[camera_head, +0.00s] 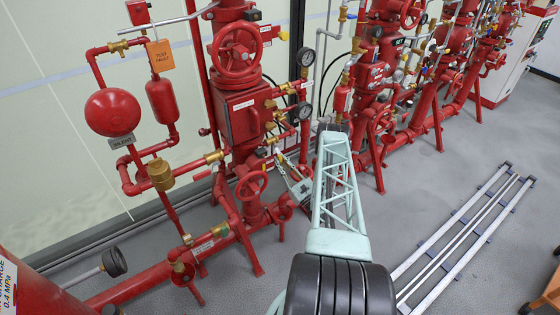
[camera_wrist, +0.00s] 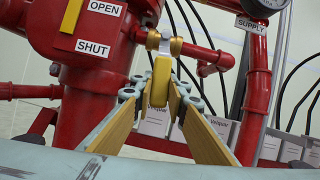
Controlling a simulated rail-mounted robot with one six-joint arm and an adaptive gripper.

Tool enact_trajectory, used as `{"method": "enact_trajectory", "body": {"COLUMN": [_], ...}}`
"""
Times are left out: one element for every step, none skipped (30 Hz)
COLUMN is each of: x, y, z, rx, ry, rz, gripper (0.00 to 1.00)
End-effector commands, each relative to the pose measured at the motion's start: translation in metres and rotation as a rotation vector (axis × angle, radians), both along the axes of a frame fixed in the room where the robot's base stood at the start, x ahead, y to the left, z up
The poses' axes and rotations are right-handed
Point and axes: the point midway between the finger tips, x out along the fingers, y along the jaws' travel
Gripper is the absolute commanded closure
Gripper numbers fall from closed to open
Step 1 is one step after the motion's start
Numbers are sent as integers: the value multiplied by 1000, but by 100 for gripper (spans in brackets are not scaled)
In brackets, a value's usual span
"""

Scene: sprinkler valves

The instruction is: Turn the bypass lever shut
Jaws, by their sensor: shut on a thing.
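The bypass lever (camera_wrist: 159,82) is a yellow handle on a small brass valve (camera_wrist: 160,42) in the wrist view. It points down in the picture from the valve. My gripper (camera_wrist: 160,98) has its two tan-padded fingers on either side of the lever, closed on it. An OPEN label (camera_wrist: 103,7) and a SHUT label (camera_wrist: 92,47) sit on the red body to the left of the lever. In the head view my gripper (camera_head: 296,186) is at the low right side of the near red valve set, and the lever cannot be made out there.
Red pipes and gauges (camera_head: 305,56) crowd around my gripper. A handwheel (camera_head: 251,185) is just left of it. A red pipe (camera_wrist: 205,55) runs right from the brass valve. Long metal rails (camera_head: 470,235) lie on the grey floor at right, with clear floor around them.

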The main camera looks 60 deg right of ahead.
Motion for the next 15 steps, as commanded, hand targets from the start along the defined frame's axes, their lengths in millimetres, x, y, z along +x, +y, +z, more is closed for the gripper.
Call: {"method": "enact_trajectory", "body": {"x": [0, 0, 0, 0, 0, 0, 0, 0, 0, 0, 0, 0, 0, 0, 0], "y": [1, 1, 1, 1, 1, 1, 1, 1, 1, 1, 0, 0, 0, 0, 0], "z": [0, 0, 0, 0, 0, 0, 0, 0, 0, 0, 0, 0, 0, 0, 0], "rx": [0, 0, 0, 0, 0, 0, 0, 0, 0, 0, 0, 0, 0, 0, 0], "ry": [0, 0, 0, 0, 0, 0, 0, 0, 0, 0, 0, 0, 0, 0, 0], "rz": [1, 1, 1, 1, 1, 1, 1, 1, 1, 1, 1, 1, 0, 0, 0], "gripper": [100, 100, 100, 100, 100, 100, 100, 85, 81, 78, 76, 72, 72, 72, 72]}}
